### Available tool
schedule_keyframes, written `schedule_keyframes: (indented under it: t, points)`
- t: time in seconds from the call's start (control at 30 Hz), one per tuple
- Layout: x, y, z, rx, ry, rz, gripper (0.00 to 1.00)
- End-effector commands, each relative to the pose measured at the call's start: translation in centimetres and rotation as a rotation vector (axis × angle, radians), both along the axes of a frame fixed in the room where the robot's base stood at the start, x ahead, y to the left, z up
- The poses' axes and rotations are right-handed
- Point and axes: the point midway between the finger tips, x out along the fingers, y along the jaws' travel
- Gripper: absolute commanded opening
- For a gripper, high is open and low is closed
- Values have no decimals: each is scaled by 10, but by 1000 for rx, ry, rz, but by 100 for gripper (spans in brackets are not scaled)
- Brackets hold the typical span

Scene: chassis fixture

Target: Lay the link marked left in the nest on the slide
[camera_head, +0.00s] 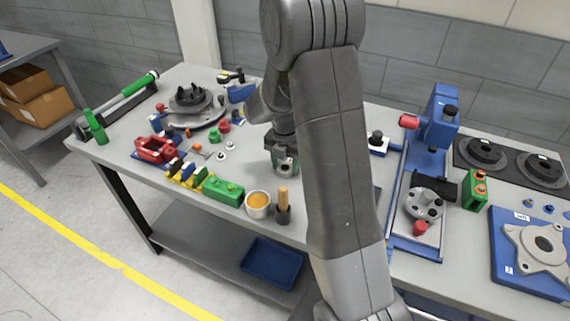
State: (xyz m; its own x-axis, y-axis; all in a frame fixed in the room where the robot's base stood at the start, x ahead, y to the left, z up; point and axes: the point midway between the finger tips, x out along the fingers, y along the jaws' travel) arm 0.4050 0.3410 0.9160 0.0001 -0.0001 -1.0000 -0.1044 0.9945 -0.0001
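My gripper (284,168) points down over the middle of the workbench, just left of my large grey arm. Its fingers are small and dark here, so I cannot tell whether they are open or hold anything. A blue slide-like fixture (399,200) runs front to back right of my arm, with a round grey holed part (424,204) and a red knob (420,228) on it. I cannot make out a link marked left, nor a nest for certain; my arm hides part of the bench.
A red fixture (156,149), green block (223,188), orange-filled cup (258,204) and brush-like tool in a dark holder (283,207) line the front left. A round grey turntable (190,101) stands behind. A blue press (438,120) and blue plate (510,280) are right.

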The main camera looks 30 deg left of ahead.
Motion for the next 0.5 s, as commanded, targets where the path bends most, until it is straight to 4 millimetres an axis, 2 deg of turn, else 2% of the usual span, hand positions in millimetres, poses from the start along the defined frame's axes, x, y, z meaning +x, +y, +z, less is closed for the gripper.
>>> schedule_keyframes:
  t: [0.5]
  points:
    - [0, 0, 18, 1, -1, 0, 21]
